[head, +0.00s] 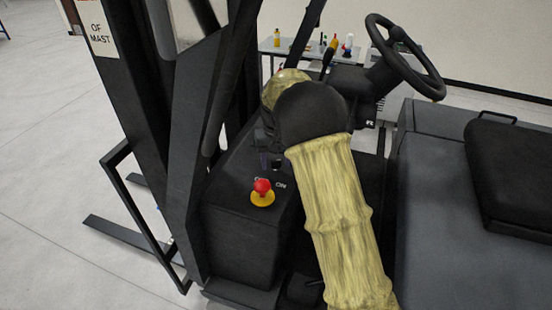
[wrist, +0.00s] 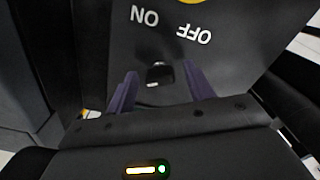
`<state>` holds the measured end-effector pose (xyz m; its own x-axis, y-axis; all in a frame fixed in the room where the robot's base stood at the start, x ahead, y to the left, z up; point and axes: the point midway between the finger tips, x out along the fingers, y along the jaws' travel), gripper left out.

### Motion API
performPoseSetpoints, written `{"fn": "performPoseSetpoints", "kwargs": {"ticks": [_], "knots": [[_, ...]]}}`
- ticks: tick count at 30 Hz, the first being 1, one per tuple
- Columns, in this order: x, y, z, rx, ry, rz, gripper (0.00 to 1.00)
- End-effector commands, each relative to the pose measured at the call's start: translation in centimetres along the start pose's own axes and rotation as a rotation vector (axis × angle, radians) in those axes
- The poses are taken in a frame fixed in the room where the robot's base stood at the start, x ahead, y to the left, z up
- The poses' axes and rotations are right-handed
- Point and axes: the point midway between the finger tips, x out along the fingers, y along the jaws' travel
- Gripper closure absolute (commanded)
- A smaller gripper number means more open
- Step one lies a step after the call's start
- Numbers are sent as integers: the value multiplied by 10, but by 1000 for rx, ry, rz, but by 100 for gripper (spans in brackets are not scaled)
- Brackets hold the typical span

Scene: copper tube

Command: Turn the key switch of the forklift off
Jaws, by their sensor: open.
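The key switch (wrist: 158,74) shows in the wrist view as a small dark piece with a pale, shiny top on the forklift's black panel. My gripper (wrist: 160,71) is open, with one purple finger on each side of the key switch and a gap to it on both sides. Whether the fingertips reach down to its depth I cannot tell. The ON label (wrist: 145,15) and OFF label (wrist: 194,33) appear upside down above it. In the head view my gripper (head: 270,160) is over the panel behind the red button, and the key switch is not clearly visible there.
A red stop button (head: 262,187) on a yellow base stands on the black panel close to my gripper. The steering wheel (head: 432,78) and seat (head: 512,170) are to the right. The dark mast (head: 185,130) rises at left. A table with bottles is behind.

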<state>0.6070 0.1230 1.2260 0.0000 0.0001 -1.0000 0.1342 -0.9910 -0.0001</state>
Motion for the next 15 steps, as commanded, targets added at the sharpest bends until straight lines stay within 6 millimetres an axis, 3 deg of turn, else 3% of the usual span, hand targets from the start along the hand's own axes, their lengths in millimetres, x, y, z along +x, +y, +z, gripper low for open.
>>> {"fn": "performPoseSetpoints", "kwargs": {"ticks": [3, 10, 15], "knots": [[0, 0, 0, 0, 0, 0, 49], [0, 0, 0, 0, 0, 0, 92], [0, 0, 0, -4, 0, -1, 92]]}}
